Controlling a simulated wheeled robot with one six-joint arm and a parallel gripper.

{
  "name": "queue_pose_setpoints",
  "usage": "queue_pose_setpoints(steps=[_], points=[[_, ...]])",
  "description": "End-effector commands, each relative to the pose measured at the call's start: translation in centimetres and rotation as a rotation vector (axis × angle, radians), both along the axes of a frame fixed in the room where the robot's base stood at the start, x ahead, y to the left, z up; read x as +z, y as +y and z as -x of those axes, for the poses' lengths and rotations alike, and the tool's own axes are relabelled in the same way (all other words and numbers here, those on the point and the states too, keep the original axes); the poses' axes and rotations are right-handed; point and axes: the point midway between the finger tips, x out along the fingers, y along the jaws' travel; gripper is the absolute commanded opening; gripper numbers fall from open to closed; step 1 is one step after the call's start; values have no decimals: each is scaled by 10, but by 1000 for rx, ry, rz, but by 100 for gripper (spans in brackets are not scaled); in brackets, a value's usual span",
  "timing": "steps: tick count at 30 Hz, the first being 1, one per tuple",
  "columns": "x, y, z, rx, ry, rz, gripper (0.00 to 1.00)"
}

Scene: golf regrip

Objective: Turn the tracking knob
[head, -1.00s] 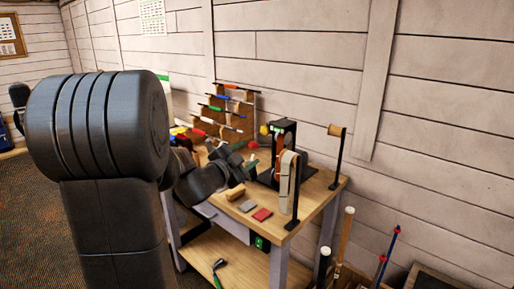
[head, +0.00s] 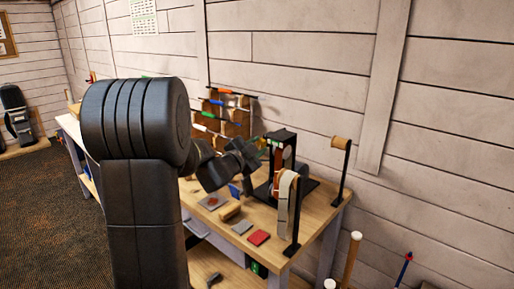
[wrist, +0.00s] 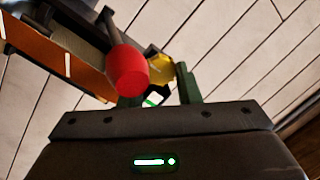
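The black belt sander (head: 283,137) stands on the workbench, with an upright tan-orange belt on it. In the wrist view a yellow knob (wrist: 161,70) on the machine shows beyond and between my fingers. A red ball-ended lever (wrist: 127,72) hangs closer to the camera and covers part of the left finger. No label shows which is the tracking knob; the yellow one looks most like it. My gripper (wrist: 160,88) has its fingers apart, with the yellow knob near the tips; contact is unclear. In the head view my gripper (head: 254,150) is beside the sander's left side, and hides the knob.
The workbench (head: 270,217) holds a red block (head: 259,238), a grey block (head: 242,228) and a tan block (head: 229,212) in front of the sander. A rack of clubs or grips (head: 225,115) stands behind at left.

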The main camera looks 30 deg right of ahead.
Motion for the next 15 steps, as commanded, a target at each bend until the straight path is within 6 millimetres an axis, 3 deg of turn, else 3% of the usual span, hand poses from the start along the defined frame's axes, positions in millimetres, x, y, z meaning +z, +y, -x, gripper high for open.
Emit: queue_pose_setpoints(steps=[15], points=[[-2, 0, 0, 0, -123, -35, 7]])
